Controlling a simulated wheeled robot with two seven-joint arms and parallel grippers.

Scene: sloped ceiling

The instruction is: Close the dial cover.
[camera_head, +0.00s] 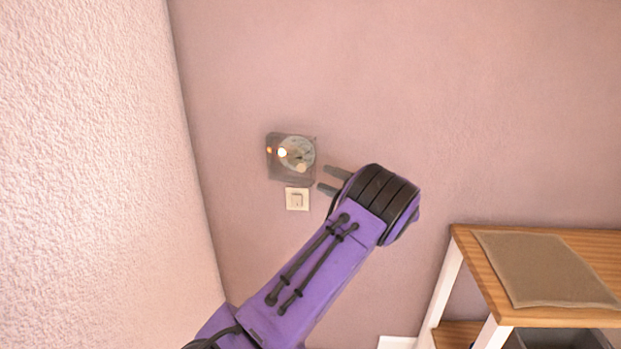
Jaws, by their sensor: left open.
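A round pale dial (300,150) is mounted on the pink wall, left of the picture's middle. A see-through greyish square cover (291,177) shows around and over the dial area. I cannot tell from this view how far the cover stands from the dial. My left gripper (322,179) is open, with its two grey fingers pointing left. Its fingertips are close to the lower right corner of the cover, with nothing between them. I cannot tell whether they touch the cover. My right gripper is not in view.
A white wall switch (297,199) sits just below the dial. A rough pale wall (90,180) runs down the left side. A wooden table (475,262) with a brown mat (545,270) stands at the lower right. The wall right of my gripper is bare.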

